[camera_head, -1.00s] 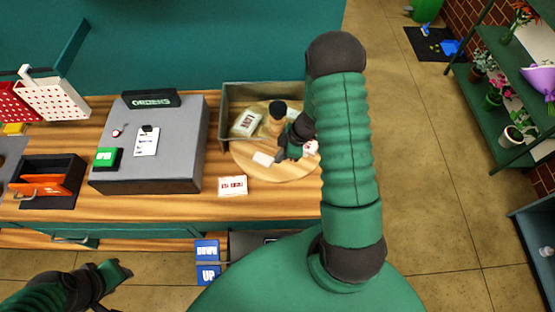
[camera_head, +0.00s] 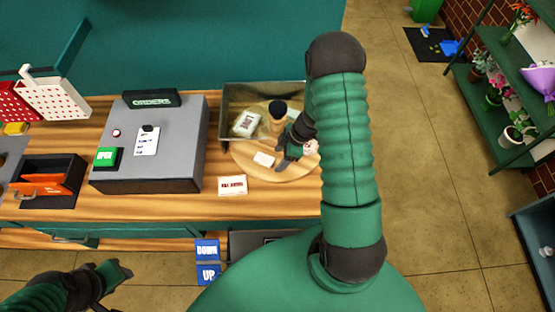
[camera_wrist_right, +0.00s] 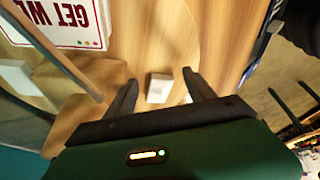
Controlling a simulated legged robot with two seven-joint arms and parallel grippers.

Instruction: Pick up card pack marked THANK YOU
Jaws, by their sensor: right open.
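A white card pack (camera_head: 232,185) with red lettering lies on the wooden counter left of the round board; its lettering is too small to read surely. A third white item (camera_head: 311,147) is partly hidden by my right arm. My right gripper (camera_head: 283,160) is open and empty over the board (camera_head: 290,173). A small white block (camera_wrist_right: 158,88) appears between its fingertips. My left gripper (camera_head: 122,271) is low at left, in front of the counter.
A tray wall (camera_head: 235,95) rises behind. A grey orders box (camera_head: 180,165) stands left of the pack. Bare counter (camera_head: 275,198) lies in front of the board.

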